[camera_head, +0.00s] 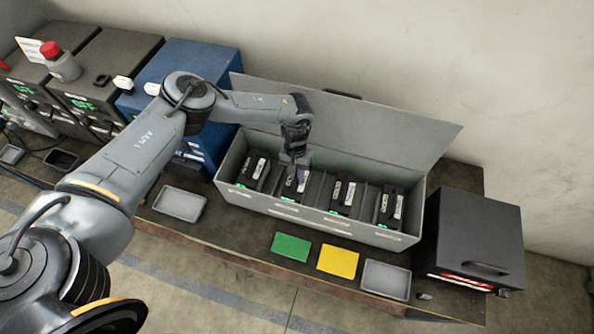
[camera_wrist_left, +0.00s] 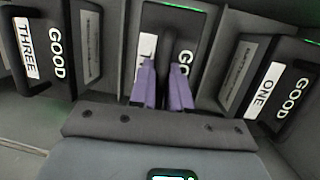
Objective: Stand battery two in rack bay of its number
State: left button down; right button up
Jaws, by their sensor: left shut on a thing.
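The rack is a long open grey case (camera_head: 312,218) with numbered bays and a raised lid. My left gripper (camera_head: 301,171) reaches down into its second bay from the left. In the left wrist view its purple fingers (camera_wrist_left: 163,68) are shut on the handle of a black battery (camera_wrist_left: 190,20). This battery (camera_head: 290,187) is upright inside the bay. Its label shows part of GOOD; the number is hidden behind the fingers. Battery one (camera_wrist_left: 280,92) and battery three (camera_wrist_left: 38,50), both labelled GOOD, stand in the bays either side. The right gripper is out of view.
Another battery (camera_head: 390,207) stands in the far right bay. In front of the rack lie a green mat (camera_head: 291,247), a yellow mat (camera_head: 338,262) and grey trays (camera_head: 180,204) (camera_head: 386,280). A dark box (camera_head: 478,235) stands right; a blue cabinet (camera_head: 205,62) stands left.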

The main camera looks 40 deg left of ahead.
pick_arm(q)
jog(key=shift+w, duration=0.15)
jog(key=c, duration=1.1)
grip_release()
jog(key=shift+f, duration=0.1)
jog(key=shift+b+v, duration=0.45)
jog(key=shift+v, duration=5.6)
